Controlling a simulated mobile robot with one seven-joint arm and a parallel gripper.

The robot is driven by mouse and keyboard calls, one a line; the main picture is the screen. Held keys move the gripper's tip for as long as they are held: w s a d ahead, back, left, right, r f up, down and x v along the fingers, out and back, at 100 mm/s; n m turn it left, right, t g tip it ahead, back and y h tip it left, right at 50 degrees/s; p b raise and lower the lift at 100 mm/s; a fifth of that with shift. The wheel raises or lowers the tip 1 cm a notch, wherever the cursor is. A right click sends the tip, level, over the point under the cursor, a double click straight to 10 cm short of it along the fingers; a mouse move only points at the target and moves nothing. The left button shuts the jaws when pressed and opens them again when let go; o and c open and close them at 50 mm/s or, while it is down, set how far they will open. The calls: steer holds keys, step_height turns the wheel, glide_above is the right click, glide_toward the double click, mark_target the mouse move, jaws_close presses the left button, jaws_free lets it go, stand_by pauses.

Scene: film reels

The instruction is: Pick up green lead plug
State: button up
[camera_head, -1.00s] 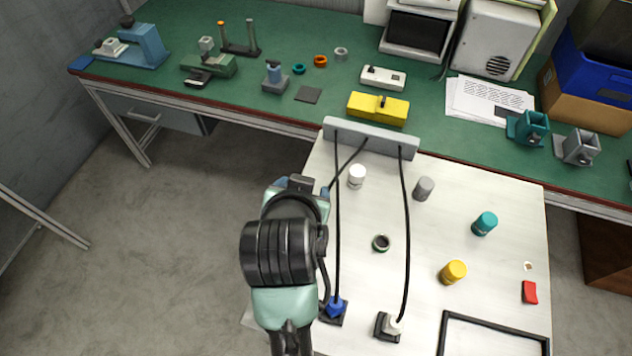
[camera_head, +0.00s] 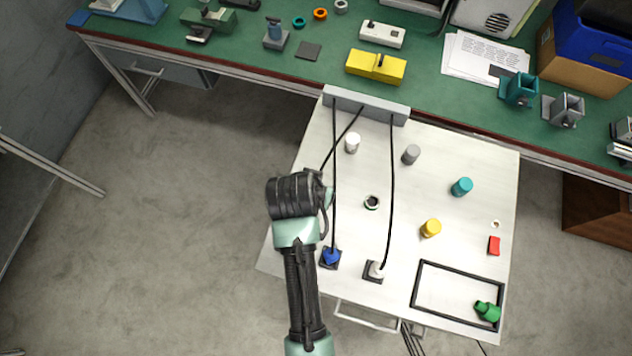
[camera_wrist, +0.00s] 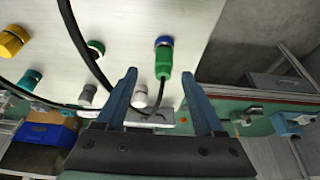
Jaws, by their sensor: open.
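The green lead plug (camera_wrist: 162,62) shows in the wrist view, with a blue end and a black cable leaving its lower end. My gripper (camera_wrist: 159,74) is open. Its two blue-grey fingers stand on either side of the plug's line, and the plug sits around and just beyond the fingertips, with a gap to each finger. In the head view my arm's wrist (camera_head: 295,195) covers the gripper and the plug at the table's left edge. The plug's cable runs from the grey block (camera_head: 366,105) to behind my wrist.
The white table (camera_head: 455,160) holds a blue plug (camera_head: 331,256), a white plug (camera_head: 376,270), several coloured cylinders and a black frame (camera_head: 417,285) with a green piece (camera_head: 487,311) in it. Two cables cross the table's middle. The green bench (camera_head: 240,60) stands behind.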

steer(key=shift+a+p+x, duration=0.2)
steer(key=shift+p+x, duration=0.2)
steer(key=shift+x, duration=1.15)
steer(key=shift+a+p+x, duration=0.15)
steer(key=shift+p+x, duration=0.2)
steer(key=shift+x, duration=1.2)
steer(key=shift+c, duration=0.2)
jaws_close()
